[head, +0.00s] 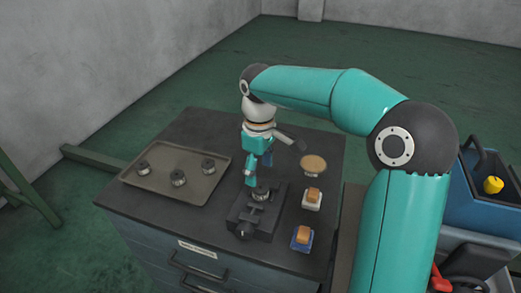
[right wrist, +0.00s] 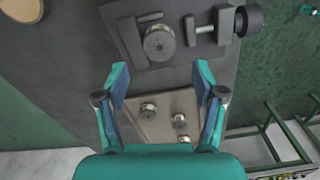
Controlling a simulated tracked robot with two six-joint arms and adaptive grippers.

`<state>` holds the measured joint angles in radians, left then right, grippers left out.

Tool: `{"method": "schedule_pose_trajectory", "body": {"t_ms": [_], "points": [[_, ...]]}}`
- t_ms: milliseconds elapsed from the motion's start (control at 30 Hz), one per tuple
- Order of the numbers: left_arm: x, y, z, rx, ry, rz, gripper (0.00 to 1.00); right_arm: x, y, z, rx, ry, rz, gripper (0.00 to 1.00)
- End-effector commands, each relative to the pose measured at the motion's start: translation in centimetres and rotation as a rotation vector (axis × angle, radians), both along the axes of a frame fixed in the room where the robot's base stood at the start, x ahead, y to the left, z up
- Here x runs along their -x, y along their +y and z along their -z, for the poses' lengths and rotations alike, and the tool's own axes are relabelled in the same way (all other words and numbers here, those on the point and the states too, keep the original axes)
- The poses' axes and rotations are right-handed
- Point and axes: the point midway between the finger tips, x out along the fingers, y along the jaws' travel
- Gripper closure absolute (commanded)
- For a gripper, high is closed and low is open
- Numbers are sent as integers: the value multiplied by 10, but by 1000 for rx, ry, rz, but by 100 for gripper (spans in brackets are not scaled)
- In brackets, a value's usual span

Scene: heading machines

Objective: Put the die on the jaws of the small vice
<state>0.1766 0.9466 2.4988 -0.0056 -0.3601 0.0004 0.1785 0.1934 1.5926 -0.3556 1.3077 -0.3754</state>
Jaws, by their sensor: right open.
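A small metal die (head: 261,193) sits on the jaws of the dark small vice (head: 243,225), near the front of the bench. The right wrist view shows this die (right wrist: 159,42) lying over the jaws of the vice (right wrist: 130,40). My right gripper (head: 258,172) is just behind and above the die. In the right wrist view its two fingers (right wrist: 160,80) are wide apart with nothing between them, and the die is beyond the fingertips. The grey tray (head: 205,158) holds three similar metal pieces, also visible in the right wrist view. My left gripper is not in view.
Right of the vice stand a round wooden-topped piece (head: 313,164), a white-based block (head: 312,198) and a blue-based block (head: 302,237). A green metal frame (head: 25,185) stands on the floor at left. The bench top behind the tray is clear.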

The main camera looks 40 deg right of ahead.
Motion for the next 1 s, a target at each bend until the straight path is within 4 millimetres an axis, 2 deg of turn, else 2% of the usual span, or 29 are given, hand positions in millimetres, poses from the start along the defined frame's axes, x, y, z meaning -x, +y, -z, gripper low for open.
{"method": "schedule_pose_trajectory", "body": {"t_ms": [100, 333, 500, 1000], "points": [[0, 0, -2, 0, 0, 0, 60, -1, 0, -26, 1, -4, -1, 31], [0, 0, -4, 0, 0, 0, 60, -1, 0, -56, 1, -1, -2, 31], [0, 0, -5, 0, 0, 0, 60, 0, 0, -63, 0, 0, -1, 31], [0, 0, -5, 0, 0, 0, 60, 0, 0, -62, 0, 1, -1, 31]]}}
